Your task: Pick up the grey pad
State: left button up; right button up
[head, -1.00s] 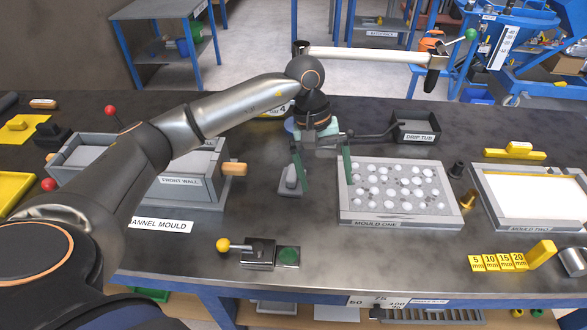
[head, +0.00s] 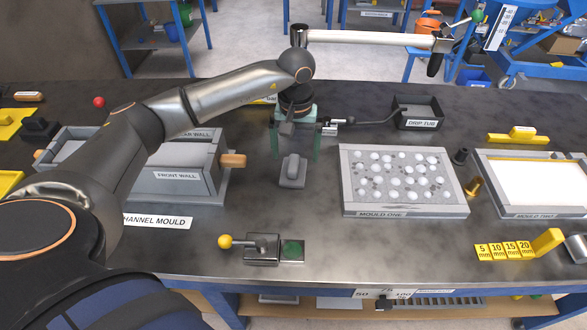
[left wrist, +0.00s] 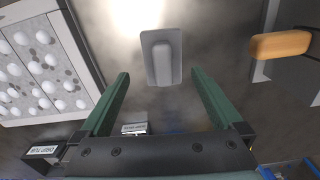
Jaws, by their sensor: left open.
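The grey pad (head: 292,172) is a small flat plate with a raised rounded grip on top, lying on the dark bench between the channel mould and mould one. My left gripper (head: 296,152) is open, with two green fingers pointing down, above and just behind the pad in the head view. In the left wrist view the pad (left wrist: 161,57) lies ahead of the open fingertips (left wrist: 160,74), roughly centred between them, with nothing held. The pad appears clear of both fingers. My right gripper is not in view.
The channel mould (head: 178,186) with its wooden handle (head: 233,160) stands left of the pad. Mould one (head: 403,210) is to the right, the drip tub (head: 417,116) behind it. A yellow-knobbed lever block (head: 262,250) is in front. Bench around the pad is bare.

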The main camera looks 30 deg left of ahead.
aim_at(294, 162)
pick_arm(q)
jog(key=f, duration=0.5)
jog(key=shift+s+a, duration=0.1)
jog(key=shift+s, duration=0.15)
jog(key=shift+r, duration=0.1)
jog(key=c, duration=1.3)
